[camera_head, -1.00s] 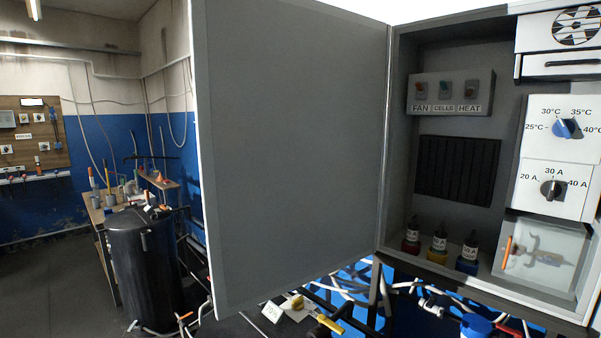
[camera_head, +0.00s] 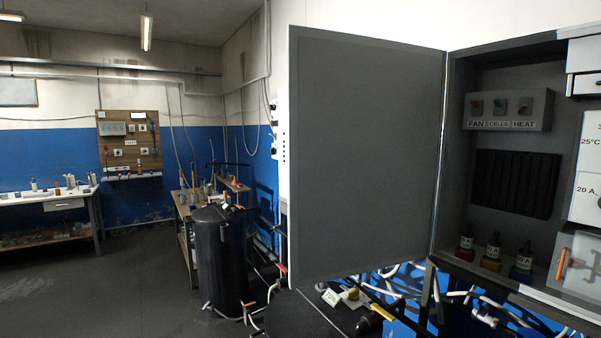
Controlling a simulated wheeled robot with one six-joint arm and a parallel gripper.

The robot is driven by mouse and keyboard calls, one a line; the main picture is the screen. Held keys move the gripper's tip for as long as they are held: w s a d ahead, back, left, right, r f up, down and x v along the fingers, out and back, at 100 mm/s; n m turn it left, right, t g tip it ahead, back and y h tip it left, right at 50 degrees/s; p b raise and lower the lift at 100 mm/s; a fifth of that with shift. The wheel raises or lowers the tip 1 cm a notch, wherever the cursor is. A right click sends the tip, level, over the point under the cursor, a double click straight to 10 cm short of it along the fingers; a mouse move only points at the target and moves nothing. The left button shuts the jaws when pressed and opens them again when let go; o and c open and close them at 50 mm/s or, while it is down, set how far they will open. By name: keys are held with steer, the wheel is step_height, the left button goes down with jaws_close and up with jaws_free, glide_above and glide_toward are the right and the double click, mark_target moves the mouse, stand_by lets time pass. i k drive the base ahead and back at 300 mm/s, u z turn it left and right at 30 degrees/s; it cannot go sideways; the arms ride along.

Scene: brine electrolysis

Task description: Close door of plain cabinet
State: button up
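The plain cabinet (camera_head: 460,140) is a grey box at the right of the head view. Its flat grey door (camera_head: 365,150) stands wide open, swung out to the left from the hinge edge at the cabinet's left side. Inside are a switch box (camera_head: 508,110) labelled FAN, CELLS and HEAT, a black slotted panel (camera_head: 515,183) and small bottles with red, yellow and blue bases (camera_head: 493,257) on the floor of the cabinet. My gripper is not in view.
A black tank (camera_head: 220,258) stands left of the door beside a narrow bench (camera_head: 183,235). Hoses, valves and a "70%" tag (camera_head: 330,297) lie below the cabinet. Open grey floor (camera_head: 110,285) is at the left, with a white worktable (camera_head: 45,197) beyond.

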mark_target(366, 114)
steer(key=u, duration=1.5)
steer(key=i, duration=3.05)
steer(key=z, duration=2.35)
steer(key=i, duration=0.2)
steer(key=u, duration=0.05)
